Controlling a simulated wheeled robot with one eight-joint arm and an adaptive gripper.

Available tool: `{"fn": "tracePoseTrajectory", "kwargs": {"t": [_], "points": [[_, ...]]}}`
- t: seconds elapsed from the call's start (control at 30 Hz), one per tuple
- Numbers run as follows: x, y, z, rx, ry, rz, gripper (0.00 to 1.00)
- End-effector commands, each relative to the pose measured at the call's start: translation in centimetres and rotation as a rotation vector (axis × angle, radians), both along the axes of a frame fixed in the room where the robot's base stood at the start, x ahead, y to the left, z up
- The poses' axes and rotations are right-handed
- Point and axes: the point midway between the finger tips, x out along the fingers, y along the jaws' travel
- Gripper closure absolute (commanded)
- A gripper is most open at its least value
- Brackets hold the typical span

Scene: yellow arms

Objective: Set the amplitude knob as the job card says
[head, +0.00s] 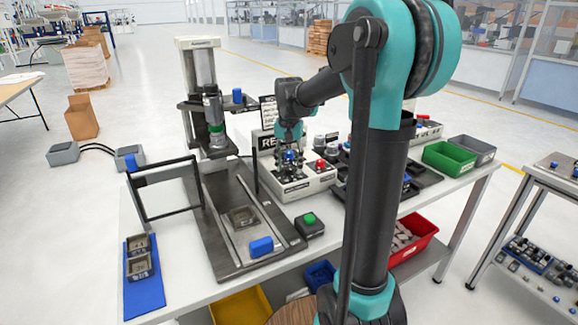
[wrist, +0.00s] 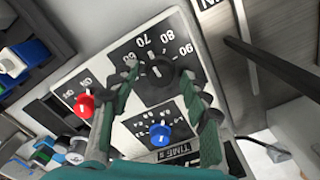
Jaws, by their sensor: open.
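A white control box (head: 300,185) stands on the bench, with a black, a red and a blue knob on its panel. In the wrist view the black knob (wrist: 158,74) has a white pointer mark and a scale showing 60, 70, 80 and 90. The red knob (wrist: 84,104) is left of it and the blue knob (wrist: 160,133), near a TIME s label, is below. I cannot read which is labelled amplitude. My gripper (wrist: 158,82) is open, its fingers on either side of the black knob; contact is unclear. A card (head: 268,112) stands behind the box, unreadable.
A press with a tall column (head: 204,70) stands left of the box. A green-button box (head: 310,225) sits in front. Green (head: 448,158) and grey (head: 472,149) bins are at the right. My arm hides part of the bench.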

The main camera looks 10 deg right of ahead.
Motion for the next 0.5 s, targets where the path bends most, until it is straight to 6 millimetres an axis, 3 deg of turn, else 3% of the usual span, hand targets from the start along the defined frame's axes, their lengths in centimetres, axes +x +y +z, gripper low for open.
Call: {"fn": "tracePoseTrajectory", "kwargs": {"t": [0.33, 0.5], "points": [[0.0, 0.0, -0.37, 0.0, 0.0, 0.0, 0.53], [0.0, 0.0, -0.36, 0.0, 0.0, 0.0, 0.74]]}}
